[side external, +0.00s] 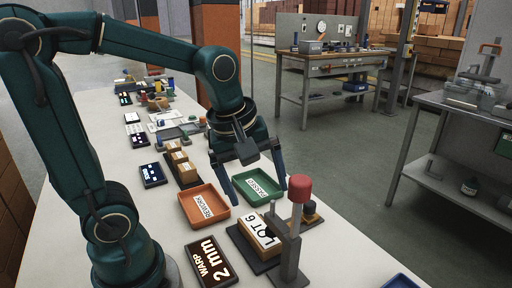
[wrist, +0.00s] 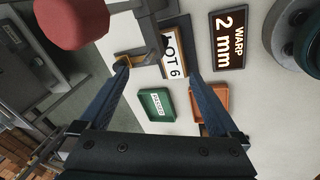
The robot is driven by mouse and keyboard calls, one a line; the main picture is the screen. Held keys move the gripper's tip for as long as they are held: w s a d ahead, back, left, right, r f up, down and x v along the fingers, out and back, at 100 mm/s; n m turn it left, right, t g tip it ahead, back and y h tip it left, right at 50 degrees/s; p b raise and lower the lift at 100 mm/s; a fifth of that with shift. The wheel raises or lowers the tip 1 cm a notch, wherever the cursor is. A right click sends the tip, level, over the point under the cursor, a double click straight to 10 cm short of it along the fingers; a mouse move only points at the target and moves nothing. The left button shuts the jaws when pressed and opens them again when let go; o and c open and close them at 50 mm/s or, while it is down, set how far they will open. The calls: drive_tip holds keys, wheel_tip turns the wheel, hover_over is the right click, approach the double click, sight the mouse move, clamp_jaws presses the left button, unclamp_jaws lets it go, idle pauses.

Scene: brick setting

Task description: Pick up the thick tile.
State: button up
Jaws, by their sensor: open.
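Several small tan blocks (side external: 181,160) sit in a row on a dark strip behind the orange tray in the side view; I cannot tell which one is the thick tile. A tan block with a white "LOT 6" label (side external: 259,231) lies on a dark base nearer the front, and its label also shows in the wrist view (wrist: 174,54). My gripper (side external: 258,188) is open and empty, pointing down above the green tray area, fingers apart. In the wrist view my gripper (wrist: 156,70) has its fingertips on either side of the LOT 6 area, with nothing between them.
An orange "REWORK" tray (side external: 187,212) and a green "PASSED" tray (side external: 246,197) stand side by side. A post with a red cap (side external: 300,188) rises beside the LOT 6 block. A black "WARP 2 mm" plate (side external: 213,266) lies in front.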

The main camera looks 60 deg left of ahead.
sight(258, 227)
drive_tip(key=w+a+f+n+g, duration=0.1)
drive_tip(key=f, duration=0.1)
drive_tip(key=a+f+n+g, duration=0.1)
drive_tip(key=f+n, duration=0.1)
drive_tip(key=w+a+f+n+g, duration=0.1)
drive_tip(key=f, duration=0.1)
drive_tip(key=shift+w+f, duration=0.3)
drive_tip(key=shift+f, duration=0.1)
drive_tip(key=shift+s+a+f, duration=0.15)
drive_tip(key=shift+a+f, duration=0.05)
drive_tip(key=shift+f, duration=2.7)
clamp_jaws()
